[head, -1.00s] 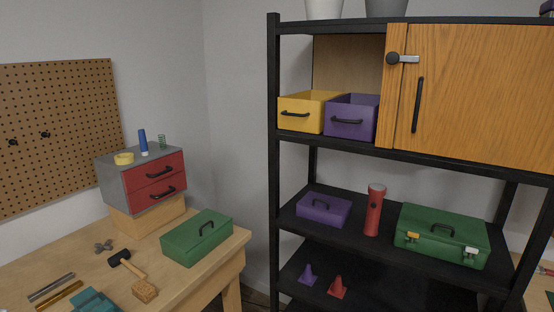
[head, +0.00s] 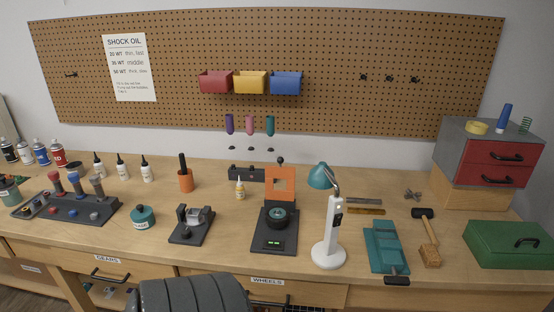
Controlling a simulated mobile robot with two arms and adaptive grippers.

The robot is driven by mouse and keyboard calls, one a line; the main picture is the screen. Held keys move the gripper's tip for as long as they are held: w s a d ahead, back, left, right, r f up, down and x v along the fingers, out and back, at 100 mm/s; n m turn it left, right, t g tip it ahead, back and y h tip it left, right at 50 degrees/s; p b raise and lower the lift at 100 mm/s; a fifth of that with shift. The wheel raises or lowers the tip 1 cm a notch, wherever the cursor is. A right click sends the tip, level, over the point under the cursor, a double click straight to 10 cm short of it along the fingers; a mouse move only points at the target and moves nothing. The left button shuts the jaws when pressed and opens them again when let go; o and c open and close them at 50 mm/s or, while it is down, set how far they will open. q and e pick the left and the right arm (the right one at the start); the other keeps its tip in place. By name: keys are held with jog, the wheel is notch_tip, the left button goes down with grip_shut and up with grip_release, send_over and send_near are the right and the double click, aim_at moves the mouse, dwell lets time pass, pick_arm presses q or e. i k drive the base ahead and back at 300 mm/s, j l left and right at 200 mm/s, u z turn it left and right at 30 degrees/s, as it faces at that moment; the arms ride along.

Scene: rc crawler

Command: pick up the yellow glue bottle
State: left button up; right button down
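A small bottle with a yellowish body and a pointed pale tip (head: 240,189) stands upright on the workbench, left of the orange frame. It looks like the yellow glue bottle, but its label is too small to read. Neither my left nor my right gripper is in view.
An orange frame on a dark stand (head: 280,215) and a white lamp with a teal head (head: 329,238) stand right of the bottle. A dark block (head: 246,173) is behind it, an orange cup (head: 185,180) to its left. A dark grey rounded object (head: 192,294) is at the bench front.

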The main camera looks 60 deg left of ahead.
aim_at(240, 188)
jog(key=u, duration=2.35)
